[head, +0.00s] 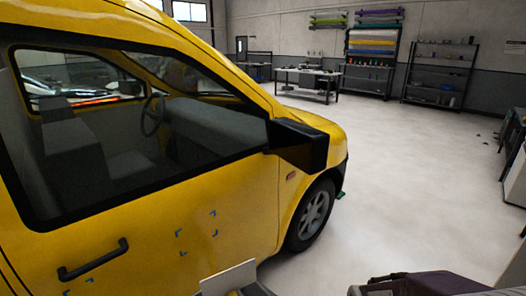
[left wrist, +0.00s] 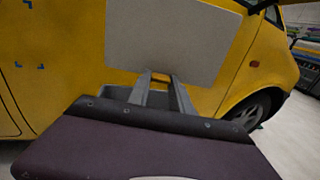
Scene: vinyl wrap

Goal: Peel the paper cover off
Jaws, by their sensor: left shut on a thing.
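A flat pale grey sheet (left wrist: 168,38), which looks like the paper-covered piece, is held in my left gripper (left wrist: 161,78). The fingers are shut on its lower edge. In the head view the sheet (head: 229,278) shows at the bottom middle, in front of the yellow van door (head: 140,238). I cannot tell a separate paper layer from a backing, nor whether the sheet touches the door. Blue corner marks (head: 197,233) outline a patch on the door, left of and above the sheet. My right gripper is not in view.
The yellow van fills the left, with a black door handle (head: 93,260), a protruding black mirror (head: 298,145) and a front wheel (head: 312,214). A workbench (head: 308,74), a rack of coloured rolls (head: 372,45) and shelves (head: 440,72) stand far back. The pale floor (head: 410,170) between is open.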

